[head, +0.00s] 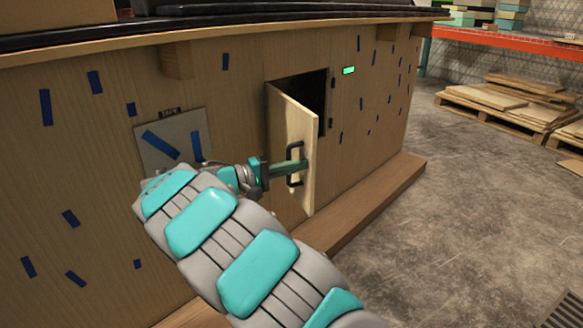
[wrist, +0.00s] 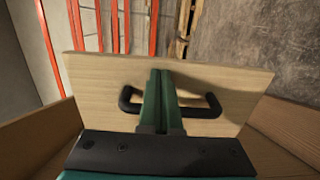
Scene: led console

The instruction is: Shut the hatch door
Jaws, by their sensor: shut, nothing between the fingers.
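The hatch door (head: 296,128) is a light wooden panel standing open, swung out from a dark square opening (head: 312,92) in the console's front. It has a black bar handle (head: 291,178). My gripper (head: 304,165) is at the door's face by the handle, its fingers shut together. In the wrist view the green fingers (wrist: 160,75) point at the door panel (wrist: 215,80), between the two ends of the black handle (wrist: 208,107). I cannot tell whether the fingertips touch the panel.
The wooden console (head: 90,150) has blue tape strips and a small green light (head: 349,71) right of the opening. A wooden ledge (head: 370,200) runs along its foot. Pallets with boards (head: 510,100) stand at the far right.

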